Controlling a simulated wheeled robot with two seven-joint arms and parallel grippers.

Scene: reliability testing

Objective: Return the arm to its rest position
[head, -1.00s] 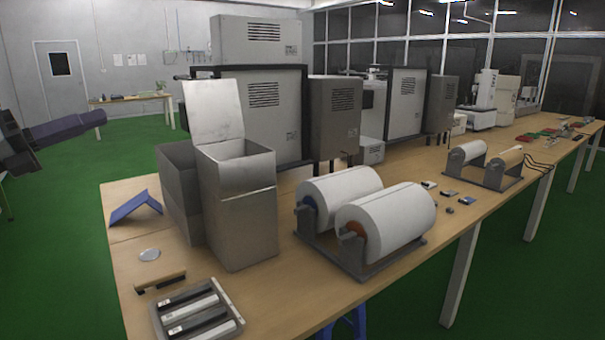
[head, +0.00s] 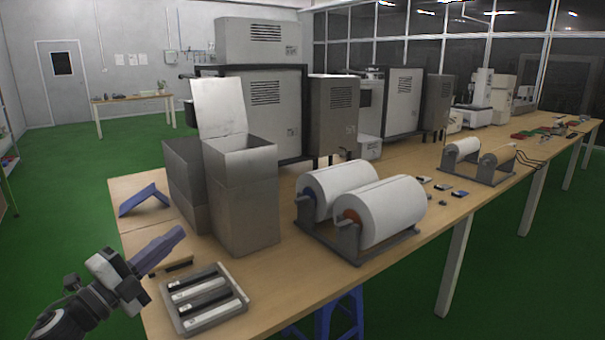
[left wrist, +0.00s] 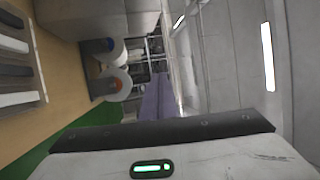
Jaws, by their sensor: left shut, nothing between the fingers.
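My left gripper (head: 165,247) is at the lower left of the head view, beyond the table's near left corner and beside the tray. Its purple fingers are shut and empty. They point up and to the right, in front of part of the tabletop. In the left wrist view the shut purple fingers (left wrist: 157,102) show at the middle, with the tray's slots at the far left. My right gripper is in neither view.
A tray (head: 240,311) of black and white bars lies at the table's near left corner. A tall open metal box (head: 242,200) and two white rolls (head: 380,212) stand behind it. A blue angled piece (head: 146,199) lies left of the box.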

